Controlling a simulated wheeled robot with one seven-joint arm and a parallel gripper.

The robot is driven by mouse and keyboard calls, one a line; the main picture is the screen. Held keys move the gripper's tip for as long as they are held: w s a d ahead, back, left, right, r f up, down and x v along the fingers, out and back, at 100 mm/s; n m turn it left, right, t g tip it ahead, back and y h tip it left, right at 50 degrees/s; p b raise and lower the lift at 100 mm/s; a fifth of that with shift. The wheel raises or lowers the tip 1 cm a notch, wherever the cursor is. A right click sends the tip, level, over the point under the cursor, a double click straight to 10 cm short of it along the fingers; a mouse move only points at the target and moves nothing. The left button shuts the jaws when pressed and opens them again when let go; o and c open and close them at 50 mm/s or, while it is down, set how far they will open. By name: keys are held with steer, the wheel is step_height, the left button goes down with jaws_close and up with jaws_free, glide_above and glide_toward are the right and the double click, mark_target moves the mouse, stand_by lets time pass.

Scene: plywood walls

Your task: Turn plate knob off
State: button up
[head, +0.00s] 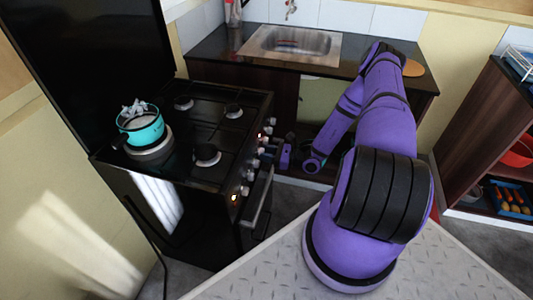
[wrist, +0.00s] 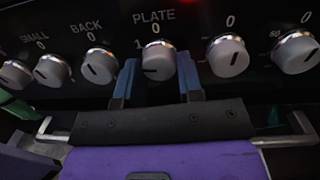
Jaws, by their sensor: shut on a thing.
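The grey plate knob (wrist: 158,62) is in the middle of the wrist view, under the printed word PLATE and a 0. Its dark pointer line lies nearly level toward the left, not up at the 0. My gripper (wrist: 157,78) has one blue finger on each side of this knob and is shut on it. In the head view my gripper (head: 284,155) is at the stove's front panel, and the arm hides part of what is beyond it. The black stove (head: 215,110) shows lit orange lights on its front.
Other knobs flank the plate knob closely, including the back knob (wrist: 99,66) and one on the right (wrist: 228,55). A metal handle bar (wrist: 287,141) runs below. A cyan pot (head: 141,126) stands on the hob. A sink (head: 290,46) is behind.

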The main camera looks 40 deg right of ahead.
steer(key=shift+s+a+m+t+h, duration=0.1)
steer(key=shift+m+t+h, duration=0.15)
steer(key=shift+m, duration=3.95)
steer(key=shift+s+m+t+h, duration=0.15)
steer(key=shift+m+t, duration=0.1)
steer(key=shift+m, duration=3.95)
steer(key=shift+w+m, duration=0.1)
steer(key=shift+m, duration=0.2)
steer(key=o, duration=0.9)
steer(key=v, duration=1)
steer(key=shift+s+d, duration=0.25)
steer(key=shift+s, duration=0.05)
steer(key=shift+r, duration=0.1)
